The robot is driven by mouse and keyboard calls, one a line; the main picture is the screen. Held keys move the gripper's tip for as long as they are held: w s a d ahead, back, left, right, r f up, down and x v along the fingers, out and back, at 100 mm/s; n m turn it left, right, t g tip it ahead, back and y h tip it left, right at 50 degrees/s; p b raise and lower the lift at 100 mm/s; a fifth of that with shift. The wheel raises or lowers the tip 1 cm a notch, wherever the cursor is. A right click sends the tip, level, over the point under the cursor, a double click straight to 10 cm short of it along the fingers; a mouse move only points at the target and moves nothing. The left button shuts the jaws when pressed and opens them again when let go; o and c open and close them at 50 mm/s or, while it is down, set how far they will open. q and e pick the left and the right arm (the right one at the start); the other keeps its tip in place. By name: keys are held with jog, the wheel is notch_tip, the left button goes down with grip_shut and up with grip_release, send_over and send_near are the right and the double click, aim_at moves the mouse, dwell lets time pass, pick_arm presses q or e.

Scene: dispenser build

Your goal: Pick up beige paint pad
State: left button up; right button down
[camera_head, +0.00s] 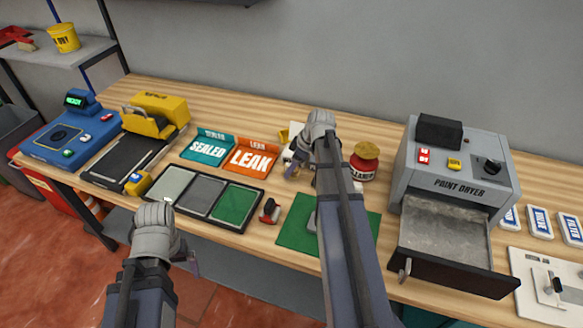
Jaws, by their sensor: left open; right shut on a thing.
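A dark tray (239,190) in the middle of the table holds three flat panels side by side: a pale grey one (173,185), a darker grey one (205,197) and a green one (235,204). I cannot make out a clearly beige paint pad. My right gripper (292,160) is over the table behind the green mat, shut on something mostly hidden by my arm. A small yellowish piece (284,135) and a white piece (296,127) show beside it. My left gripper (190,262) is open, in front of the table edge.
A teal SEALED plate (208,149) and an orange LEAK plate (251,158) lie behind the tray. A red jar (363,163) and a paint dryer (455,165) with its drawer open stand right. A green mat (295,230) and a small red-black tool (269,210) lie in front.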

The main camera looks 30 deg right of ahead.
notch_tip(320, 180, up, 8)
jog(key=p, duration=0.7)
jog(key=shift+r, duration=0.1)
pick_arm(q)
notch_tip(320, 180, up, 8)
pick_arm(e)
jog(key=shift+w, duration=0.1)
